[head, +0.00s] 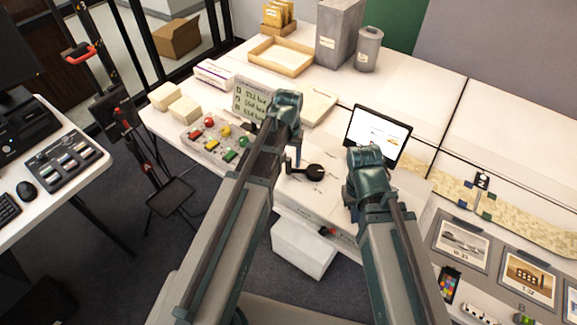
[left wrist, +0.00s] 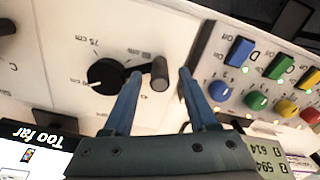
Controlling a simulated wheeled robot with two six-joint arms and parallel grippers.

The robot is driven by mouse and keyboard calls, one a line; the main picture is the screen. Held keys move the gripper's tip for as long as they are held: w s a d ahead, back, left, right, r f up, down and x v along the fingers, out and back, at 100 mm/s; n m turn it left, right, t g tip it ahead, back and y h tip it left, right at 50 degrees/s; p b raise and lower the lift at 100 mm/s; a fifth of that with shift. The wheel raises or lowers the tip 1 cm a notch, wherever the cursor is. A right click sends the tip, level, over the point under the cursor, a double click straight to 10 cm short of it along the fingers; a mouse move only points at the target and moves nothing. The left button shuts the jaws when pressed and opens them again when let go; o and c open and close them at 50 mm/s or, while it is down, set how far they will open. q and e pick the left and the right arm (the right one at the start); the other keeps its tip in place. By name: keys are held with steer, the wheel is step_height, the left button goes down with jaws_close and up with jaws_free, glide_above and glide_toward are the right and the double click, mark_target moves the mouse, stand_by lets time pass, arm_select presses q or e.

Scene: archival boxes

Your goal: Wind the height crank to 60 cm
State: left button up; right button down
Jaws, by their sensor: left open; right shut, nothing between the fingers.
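The height crank (head: 314,172) is a black round hub on the white panel, with a side arm and an upright handle. In the left wrist view the hub (left wrist: 107,76) carries a white pointer mark, and a printed "75 cm" label stands near it. My left gripper (left wrist: 160,78) is open, with its blue fingers on either side of the dark handle (left wrist: 160,70). A gap shows between handle and fingers. Where the pointer reads on the scale I cannot tell. My right gripper (head: 352,205) is shut and empty, right of the crank.
A button box (head: 213,142) with coloured buttons and a grey readout (head: 255,101) stand left of the crank. A tilted screen (head: 379,136) stands behind right; "Too far" shows on a screen (left wrist: 40,140) in the left wrist view. Framed pictures (head: 463,243) lie at right.

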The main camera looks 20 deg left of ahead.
arm_select(q)
steer(key=shift+f, duration=0.2)
arm_select(e)
steer(key=shift+f, duration=0.2)
arm_select(q)
jaws_close()
steer(key=shift+w, duration=0.1)
